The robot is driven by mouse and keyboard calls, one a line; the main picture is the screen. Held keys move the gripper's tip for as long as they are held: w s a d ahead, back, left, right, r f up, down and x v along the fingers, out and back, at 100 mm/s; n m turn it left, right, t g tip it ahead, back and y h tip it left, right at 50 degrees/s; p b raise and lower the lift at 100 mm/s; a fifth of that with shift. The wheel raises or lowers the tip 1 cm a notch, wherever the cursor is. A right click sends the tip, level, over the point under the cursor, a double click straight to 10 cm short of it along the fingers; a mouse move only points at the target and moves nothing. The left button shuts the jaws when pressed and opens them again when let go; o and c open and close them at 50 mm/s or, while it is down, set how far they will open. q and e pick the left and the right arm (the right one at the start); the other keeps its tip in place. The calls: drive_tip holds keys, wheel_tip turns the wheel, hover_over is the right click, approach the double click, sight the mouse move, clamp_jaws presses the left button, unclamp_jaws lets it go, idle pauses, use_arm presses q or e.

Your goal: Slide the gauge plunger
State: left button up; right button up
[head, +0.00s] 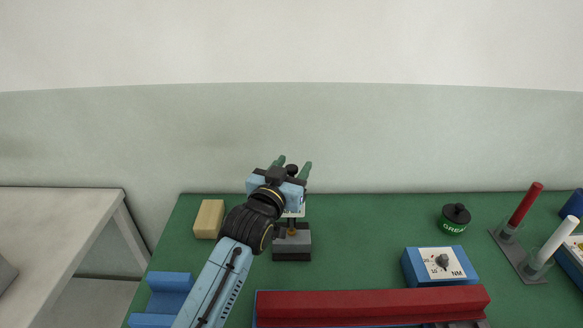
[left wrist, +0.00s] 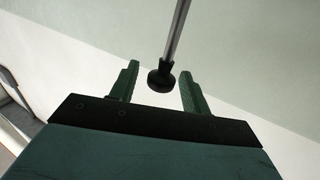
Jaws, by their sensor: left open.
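The gauge stands at the back middle of the green bench, and its dark grey base (head: 292,254) shows below my left gripper (head: 294,166). My wrist hides much of its upper part. In the left wrist view, a metal rod (left wrist: 177,32), seemingly the plunger, ends in a black knob (left wrist: 160,83). The knob shows between the two spread green fingers of my left gripper (left wrist: 160,70), with a gap on each side. I cannot tell how deep between the fingers it lies. The left gripper is open. My right gripper is in neither view.
A tan block (head: 208,218) and a blue cradle (head: 168,294) lie left. A long red bar (head: 370,305) lies in front. A blue dial box (head: 439,265), a black-lidded jar (head: 455,217) and red (head: 524,205) and white (head: 556,240) rods stand right.

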use_arm(q)
clamp_jaws()
wheel_tip(320, 180, up, 5)
drive_tip(key=p, duration=0.4)
drive_tip(key=shift+p, duration=0.3)
unclamp_jaws()
drive_tip(key=v, duration=1.3)
drive_tip(key=shift+s+b, duration=0.2)
drive_tip(key=shift+b, duration=0.1)
